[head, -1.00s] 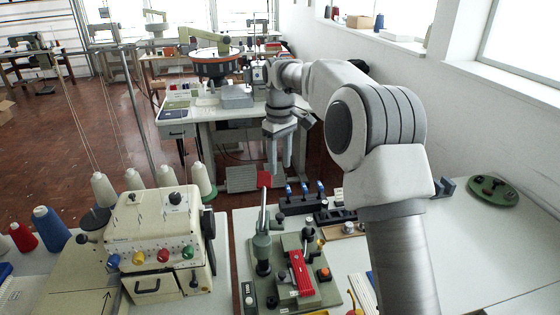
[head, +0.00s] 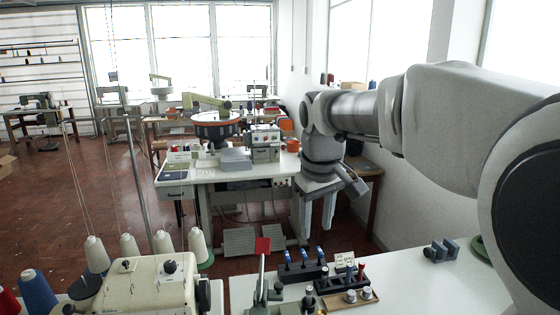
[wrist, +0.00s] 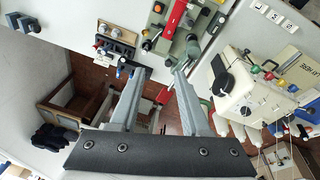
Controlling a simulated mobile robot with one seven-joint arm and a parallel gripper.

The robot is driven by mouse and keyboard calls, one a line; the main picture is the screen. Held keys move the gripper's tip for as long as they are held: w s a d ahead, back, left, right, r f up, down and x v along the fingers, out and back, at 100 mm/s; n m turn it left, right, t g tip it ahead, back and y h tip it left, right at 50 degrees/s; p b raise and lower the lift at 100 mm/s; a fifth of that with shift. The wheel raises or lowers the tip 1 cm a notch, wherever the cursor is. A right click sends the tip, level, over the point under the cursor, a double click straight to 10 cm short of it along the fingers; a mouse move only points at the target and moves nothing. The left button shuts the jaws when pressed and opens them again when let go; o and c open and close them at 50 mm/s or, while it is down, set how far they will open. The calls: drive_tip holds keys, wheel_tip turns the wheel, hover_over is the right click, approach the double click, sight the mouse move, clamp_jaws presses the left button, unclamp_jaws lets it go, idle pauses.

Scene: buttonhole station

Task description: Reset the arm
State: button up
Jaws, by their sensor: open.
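My gripper (head: 318,218) hangs at the end of my arm in the head view, fingers pointing down, beyond the far edge of the near table. Its two fingers are apart with nothing between them. In the wrist view my gripper (wrist: 155,78) also shows open and empty, with the floor and table edge behind it. My arm reaches in from the right of the head view, and its near link fills the right edge.
The near white table (head: 430,285) carries a green fixture with a red-tipped lever (head: 262,246), blue-topped parts (head: 303,265) and a small tray (head: 347,298). A cream machine (head: 150,285) stands at left with thread cones (head: 130,248). A sewing table (head: 230,170) stands behind.

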drive_tip(key=s+d+f+m+t, duration=0.1)
drive_tip(key=s+d+f+m, duration=0.1)
drive_tip(key=s, duration=0.9)
drive_tip(key=s+d+f+m+t, duration=0.2)
drive_tip(key=s+d, duration=0.3)
drive_tip(key=s, duration=0.6)
drive_tip(key=shift+f+m, duration=0.2)
drive_tip(key=shift+m, duration=0.5)
drive_tip(key=shift+w+a, duration=0.1)
